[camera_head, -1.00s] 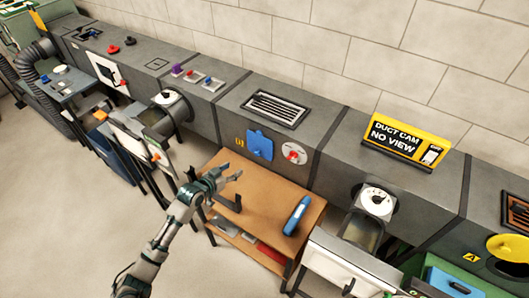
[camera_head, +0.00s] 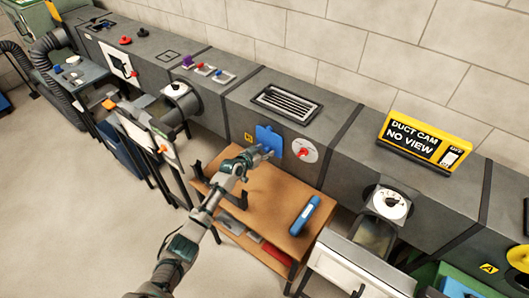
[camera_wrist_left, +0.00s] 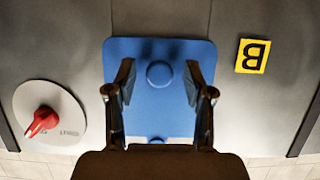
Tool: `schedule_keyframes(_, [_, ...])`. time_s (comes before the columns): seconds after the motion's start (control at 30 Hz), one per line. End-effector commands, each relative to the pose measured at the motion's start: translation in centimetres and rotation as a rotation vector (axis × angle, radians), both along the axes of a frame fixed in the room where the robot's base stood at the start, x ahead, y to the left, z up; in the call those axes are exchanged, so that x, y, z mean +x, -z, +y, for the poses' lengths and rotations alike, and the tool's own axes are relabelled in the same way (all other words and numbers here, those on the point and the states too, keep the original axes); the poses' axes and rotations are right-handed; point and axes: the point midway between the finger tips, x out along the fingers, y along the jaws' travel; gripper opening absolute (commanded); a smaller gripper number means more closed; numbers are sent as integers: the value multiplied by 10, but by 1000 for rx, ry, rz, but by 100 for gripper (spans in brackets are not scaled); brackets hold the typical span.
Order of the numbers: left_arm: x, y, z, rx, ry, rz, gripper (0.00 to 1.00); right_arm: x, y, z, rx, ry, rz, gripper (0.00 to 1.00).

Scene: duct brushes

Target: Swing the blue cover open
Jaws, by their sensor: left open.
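The blue cover (camera_head: 268,139) is a flat square plate on the front of the grey duct, and it looks closed. In the left wrist view the blue cover (camera_wrist_left: 160,110) fills the middle, with a round blue knob (camera_wrist_left: 160,74) on it. My left gripper (camera_head: 268,153) is in front of the cover and hides part of it. In the left wrist view my left gripper (camera_wrist_left: 160,85) is open, with one finger on each side of the knob. I cannot tell whether the fingers touch the cover. My right gripper is not in view.
A white dial with a red knob (camera_head: 304,151) sits right of the cover. A yellow label (camera_wrist_left: 252,56) is beside it. A wooden table (camera_head: 262,205) stands below, with a blue device (camera_head: 305,215) on it. A vent grille (camera_head: 287,103) is on the duct top.

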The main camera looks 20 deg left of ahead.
Motion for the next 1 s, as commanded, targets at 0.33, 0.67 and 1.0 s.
schedule_keyframes(0.33, [2, 0, -1, 1, 0, -1, 43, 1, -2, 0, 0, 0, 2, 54])
schedule_keyframes(0.67, [1, 0, -1, 0, 0, 0, 0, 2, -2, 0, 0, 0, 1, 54])
schedule_keyframes(1.0, [3, 1, 5, 57, 0, -21, 0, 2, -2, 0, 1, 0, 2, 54])
